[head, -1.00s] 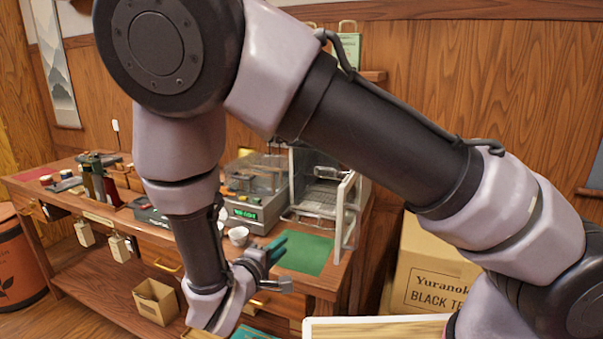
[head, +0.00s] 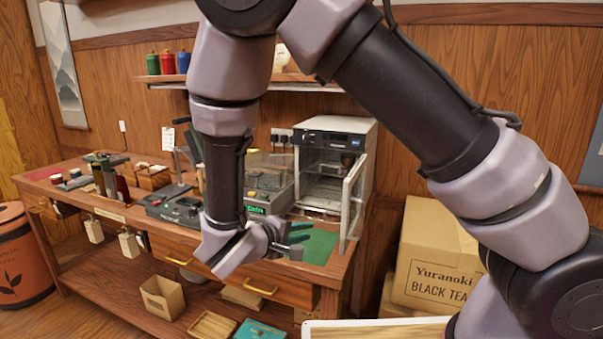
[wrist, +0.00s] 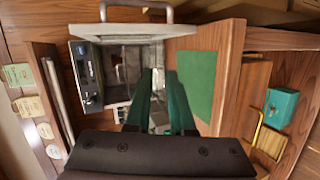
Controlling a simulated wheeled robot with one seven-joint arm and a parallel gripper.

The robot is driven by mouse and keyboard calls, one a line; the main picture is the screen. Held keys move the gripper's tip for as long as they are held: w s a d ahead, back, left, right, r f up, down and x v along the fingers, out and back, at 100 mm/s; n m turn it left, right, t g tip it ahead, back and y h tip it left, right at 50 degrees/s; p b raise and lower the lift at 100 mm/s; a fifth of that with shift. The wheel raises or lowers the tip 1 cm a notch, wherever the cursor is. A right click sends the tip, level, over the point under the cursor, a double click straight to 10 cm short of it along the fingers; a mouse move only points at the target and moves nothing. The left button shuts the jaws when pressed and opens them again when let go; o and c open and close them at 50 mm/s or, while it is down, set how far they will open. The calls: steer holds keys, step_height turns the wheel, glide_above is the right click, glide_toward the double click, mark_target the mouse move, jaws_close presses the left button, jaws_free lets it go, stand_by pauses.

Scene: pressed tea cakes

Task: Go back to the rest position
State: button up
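My gripper (head: 306,232) hangs in front of the workbench, near the green mat (head: 322,247) in the head view. Its two green fingers stand apart with nothing visible held between them, and they also show in the wrist view (wrist: 160,76). My arm bends over the bench from the right and hides part of the bench and the wall shelf. The glass-doored cabinet (head: 330,125) stands behind the gripper with its door (head: 352,200) swung open. A dark cup (head: 347,160) shows inside it.
Cardboard boxes (head: 432,257) stand at the right. A small open box (head: 162,297) and a teal box (head: 260,330) sit low. An orange drum (head: 20,262) is at far left.

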steer(key=s+d+r+m+g+y, duration=0.1)
steer(key=d+r+m+g+y, duration=0.3)
steer(key=d+r+m+g, duration=0.85)
steer(key=s+d+r+m+t+y, duration=0.1)
steer(key=s+d+r+t+y, duration=0.2)
steer(key=d+r, duration=0.3)
steer(key=s+d+r+t+y, duration=0.3)
steer(key=d+r+t, duration=0.2)
steer(key=r, duration=0.5)
steer(key=shift+s+d+r+m+t+y, duration=0.25)
steer(key=shift+d+m+t+y, duration=0.1)
steer(key=shift+d, duration=0.1)
